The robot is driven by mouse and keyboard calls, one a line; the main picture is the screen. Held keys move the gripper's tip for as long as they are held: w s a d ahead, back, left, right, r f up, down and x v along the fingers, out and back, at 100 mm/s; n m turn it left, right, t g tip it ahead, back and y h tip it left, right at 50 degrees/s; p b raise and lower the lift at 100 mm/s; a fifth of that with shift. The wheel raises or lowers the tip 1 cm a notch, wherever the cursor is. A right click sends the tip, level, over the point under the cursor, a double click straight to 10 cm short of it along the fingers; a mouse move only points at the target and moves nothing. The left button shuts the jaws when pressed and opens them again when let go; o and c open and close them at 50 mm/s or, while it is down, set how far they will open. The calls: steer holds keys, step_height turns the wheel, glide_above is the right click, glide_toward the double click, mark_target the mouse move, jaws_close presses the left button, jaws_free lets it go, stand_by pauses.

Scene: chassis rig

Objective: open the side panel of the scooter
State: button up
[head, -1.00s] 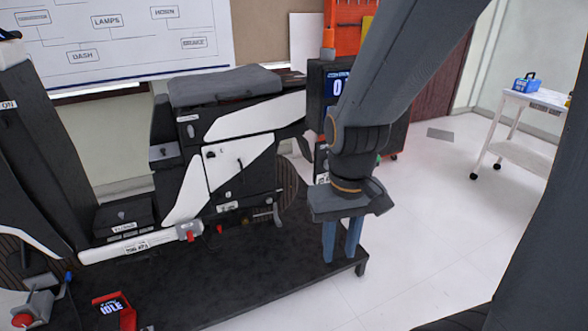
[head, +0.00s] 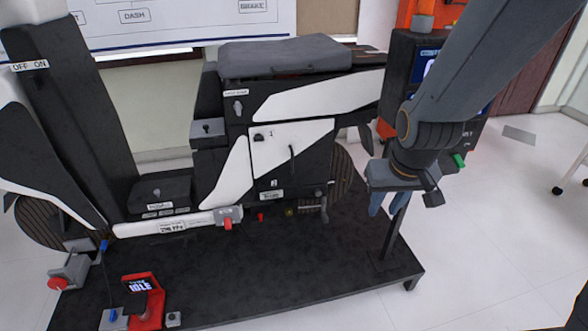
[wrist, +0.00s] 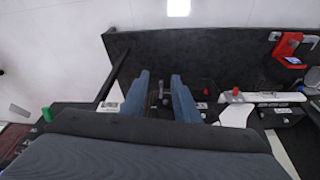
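The scooter (head: 302,95) stands on a dark platform, black and white with a grey seat. Its side panel (head: 278,150) faces me, black and white, closed, with small marks 1 and 2, a dark latch (head: 259,137) at its upper left and a thin dark handle (head: 292,152). My gripper (head: 386,205) hangs to the right of the panel, fingers pointing down, apart from the scooter. In the wrist view its two blue fingers (wrist: 160,82) are spread with nothing held between them. The panel cannot be made out clearly in the wrist view.
The dark platform (head: 250,275) has a raised post near its right end. A red stand with an IDLE display (head: 142,287) sits at its front left. A dark cabinet with a screen (head: 415,65) stands behind my arm.

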steer(key=w+a+f+n+t+y+b, duration=0.1)
steer(key=w+a+f+t+b, duration=0.3)
steer(key=w, duration=0.5)
steer(key=w+a+f+n+t+y+b, duration=0.1)
steer(key=w+a+f+t+b, duration=0.1)
steer(key=w+f+b, duration=0.55)
steer(key=n+t+y+b, duration=0.3)
steer(key=t+y+b, duration=0.3)
steer(key=b, duration=0.1)
glide_toward(295, 165)
steer(key=s+r, duration=0.4)
steer(key=shift+t, duration=0.3)
steer(key=x, duration=0.4)
steer(key=b+x, duration=0.1)
steer(key=x, duration=0.3)
steer(key=shift+s+a+b, duration=0.1)
steer(key=shift+a+b, duration=0.2)
steer(key=shift+a, duration=0.15)
jaws_close()
